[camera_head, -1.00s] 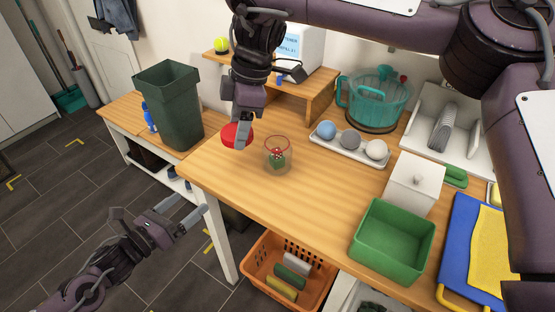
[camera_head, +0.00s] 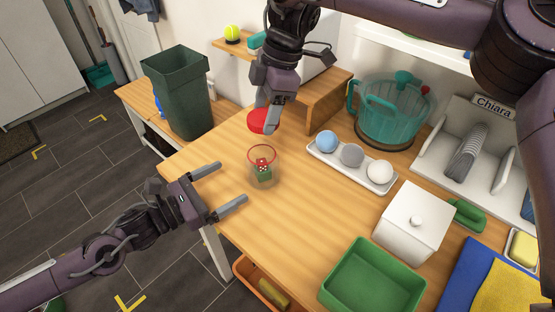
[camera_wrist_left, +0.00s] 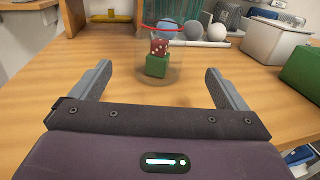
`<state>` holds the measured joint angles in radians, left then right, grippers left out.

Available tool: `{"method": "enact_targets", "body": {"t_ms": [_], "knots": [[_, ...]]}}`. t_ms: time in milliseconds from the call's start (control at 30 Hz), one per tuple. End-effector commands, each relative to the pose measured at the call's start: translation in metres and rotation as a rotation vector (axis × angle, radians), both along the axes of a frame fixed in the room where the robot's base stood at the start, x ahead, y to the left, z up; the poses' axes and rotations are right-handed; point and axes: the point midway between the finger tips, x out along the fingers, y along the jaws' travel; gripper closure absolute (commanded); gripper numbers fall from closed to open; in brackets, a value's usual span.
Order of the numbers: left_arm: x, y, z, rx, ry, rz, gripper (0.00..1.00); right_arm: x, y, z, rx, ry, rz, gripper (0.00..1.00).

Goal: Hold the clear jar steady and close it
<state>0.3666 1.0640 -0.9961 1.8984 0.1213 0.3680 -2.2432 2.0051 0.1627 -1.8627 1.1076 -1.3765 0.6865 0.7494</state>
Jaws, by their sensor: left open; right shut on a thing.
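The clear jar (camera_head: 263,166) stands upright on the wooden table, with a red ring at its rim. A red die and a green block show inside it; the jar also shows in the left wrist view (camera_wrist_left: 178,70), ahead of the fingers. My left gripper (camera_head: 226,187) is open and empty, to the left of the jar and apart from it. My right gripper (camera_head: 267,118) is shut on a round red lid (camera_head: 259,121), held above the table just behind the jar. The lid is apart from the jar and partly hidden by the fingers.
A white tray (camera_head: 350,166) with blue, grey and white balls lies right of the jar. The table (camera_head: 285,225) is bare in front of the jar.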

Motion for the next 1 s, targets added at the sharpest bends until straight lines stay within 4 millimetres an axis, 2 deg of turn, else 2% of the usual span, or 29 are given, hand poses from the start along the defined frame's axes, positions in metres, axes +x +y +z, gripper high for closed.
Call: {"method": "enact_targets", "body": {"t_ms": [267, 433, 800, 1000], "knots": [[0.0, 0.0, 0.0, -0.001, 0.001, 0.001, 0.05, 0.0, 0.0, 0.0, 0.0, 0.0, 0.001, 0.63], [0.007, -0.009, 0.001, -0.004, -0.001, 0.001, 0.05, 0.0, 0.0, 0.0, 0.0, 0.0, 0.0, 0.63], [0.043, -0.066, 0.0, -0.004, -0.001, 0.0, 0.05, 0.0, 0.0, 0.0, 0.0, 0.0, 0.0, 0.63], [0.059, -0.09, 0.0, -0.002, 0.0, 0.001, 0.05, 0.0, 0.0, 0.0, 0.0, 0.0, 0.0, 0.63]]}}
